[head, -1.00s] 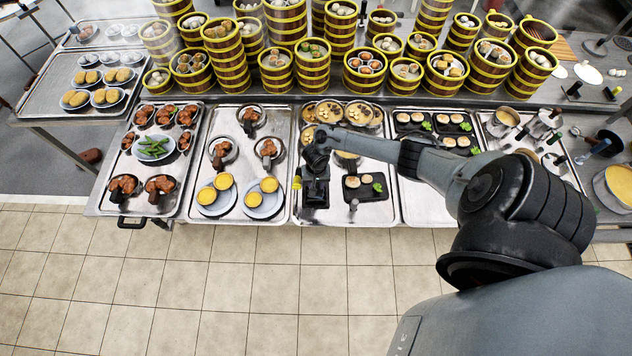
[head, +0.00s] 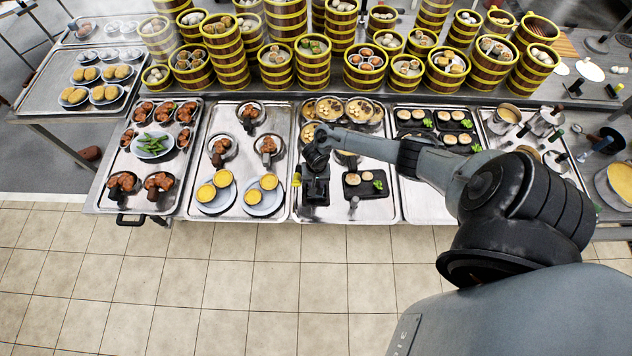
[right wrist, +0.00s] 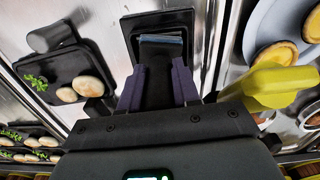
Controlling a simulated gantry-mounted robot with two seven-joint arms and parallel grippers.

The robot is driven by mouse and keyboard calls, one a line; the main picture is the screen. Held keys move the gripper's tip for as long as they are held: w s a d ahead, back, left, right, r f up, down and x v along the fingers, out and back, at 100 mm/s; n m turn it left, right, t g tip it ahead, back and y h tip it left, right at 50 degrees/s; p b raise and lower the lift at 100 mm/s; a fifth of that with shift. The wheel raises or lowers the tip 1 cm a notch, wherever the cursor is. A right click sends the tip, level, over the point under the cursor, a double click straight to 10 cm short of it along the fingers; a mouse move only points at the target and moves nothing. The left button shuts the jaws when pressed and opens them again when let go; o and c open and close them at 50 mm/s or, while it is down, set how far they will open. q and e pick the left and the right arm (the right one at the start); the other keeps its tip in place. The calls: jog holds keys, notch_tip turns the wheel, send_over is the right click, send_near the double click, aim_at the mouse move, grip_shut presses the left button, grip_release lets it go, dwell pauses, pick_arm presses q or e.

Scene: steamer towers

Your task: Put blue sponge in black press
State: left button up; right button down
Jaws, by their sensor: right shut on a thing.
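The black press (head: 315,197) stands at the front left of the middle tray in the head view. In the right wrist view the press (right wrist: 130,27) is at the top, just beyond the fingertips. My right gripper (right wrist: 158,82) points down at the press, its fingers shut on a dark block with a blue far edge, which looks like the blue sponge (right wrist: 162,40). The sponge's far end overlaps the press in this view; I cannot tell whether they touch. In the head view my right gripper (head: 316,160) hides the sponge. My left gripper is not in view.
A yellow object (right wrist: 283,82) is close beside my right gripper. A black plate (head: 364,184) with buns is right of the press, and a small grey cylinder (head: 354,202) stands before it. Plates of tarts (head: 264,199) lie left. Steamer towers (head: 311,72) line the back.

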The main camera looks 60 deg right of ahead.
jog(key=shift+f, duration=0.4)
jog(key=c, duration=0.7)
grip_release()
jog(key=shift+c, duration=0.2)
jog(key=shift+r, duration=0.5)
notch_tip(320, 180, up, 10)
jog(key=shift+f+p, duration=0.1)
jog(key=shift+p, duration=1.15)
